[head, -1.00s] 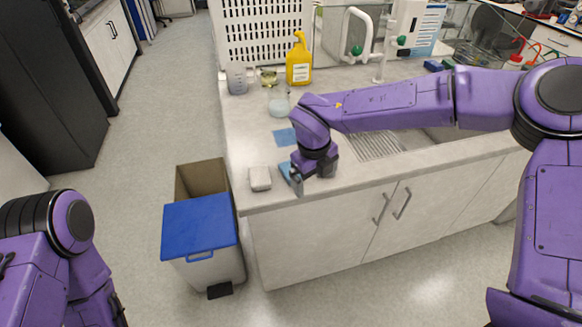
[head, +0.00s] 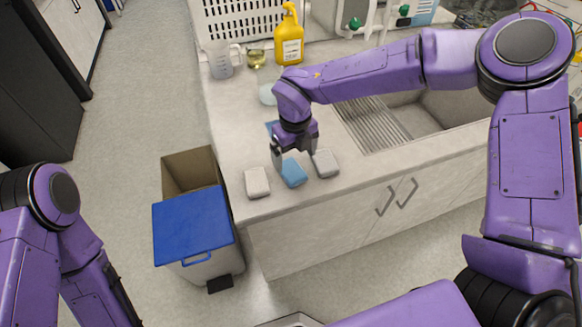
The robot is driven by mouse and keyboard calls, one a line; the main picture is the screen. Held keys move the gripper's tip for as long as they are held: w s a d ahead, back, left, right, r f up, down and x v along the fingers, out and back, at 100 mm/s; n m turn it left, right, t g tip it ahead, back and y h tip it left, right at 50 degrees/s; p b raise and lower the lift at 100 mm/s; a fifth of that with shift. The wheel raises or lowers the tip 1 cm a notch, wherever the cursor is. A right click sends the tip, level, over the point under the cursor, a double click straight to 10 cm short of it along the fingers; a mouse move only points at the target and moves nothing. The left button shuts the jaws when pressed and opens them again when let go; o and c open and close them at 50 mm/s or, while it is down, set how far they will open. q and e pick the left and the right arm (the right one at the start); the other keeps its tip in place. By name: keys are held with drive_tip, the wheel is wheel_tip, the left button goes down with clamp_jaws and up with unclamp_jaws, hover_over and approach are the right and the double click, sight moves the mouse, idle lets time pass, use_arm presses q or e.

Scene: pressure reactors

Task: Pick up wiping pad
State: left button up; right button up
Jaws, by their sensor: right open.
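Three small pads lie in a row on the counter near its front left corner. One is a pale grey pad (head: 257,182) at the left, one is a blue pad (head: 293,173) in the middle, and one is a pale grey pad (head: 325,163) at the right. My right gripper (head: 296,158) points down just above and behind the blue pad, with its fingers apart and nothing held. I cannot tell whether it touches the pad. My left arm shows at the left edge, but its gripper is out of view.
The counter (head: 235,120) also bears a blue flat piece (head: 271,127) partly behind my gripper, a beaker (head: 219,60), a flask (head: 267,93) and a yellow bottle (head: 289,38). A sink (head: 425,110) lies to the right. A bin with a blue lid (head: 192,223) stands at the left.

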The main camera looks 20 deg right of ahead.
sight(294, 173)
wheel_tip(294, 173, down, 5)
drive_tip(key=shift+a+f+p, duration=0.15)
drive_tip(key=shift+p, duration=0.9)
drive_tip(key=shift+f, duration=0.4)
drive_tip(key=c, duration=1.1)
drive_tip(key=shift+r, duration=0.1)
wheel_tip(294, 173, up, 3)
drive_tip(key=shift+f+b, duration=0.2)
drive_tip(key=shift+b, duration=0.2)
drive_tip(key=s+r+b, duration=0.1)
drive_tip(key=s+r, duration=0.2)
drive_tip(key=s, duration=0.1)
drive_tip(key=s+a+r+b, duration=0.1)
drive_tip(key=s+r+b, duration=0.1)
drive_tip(key=s+r, duration=0.2)
drive_tip(key=s+r+b, duration=0.1)
drive_tip(key=s+r, duration=0.2)
drive_tip(key=s, duration=0.3)
drive_tip(key=shift+a+r, duration=0.15)
drive_tip(key=shift+a, duration=0.1)
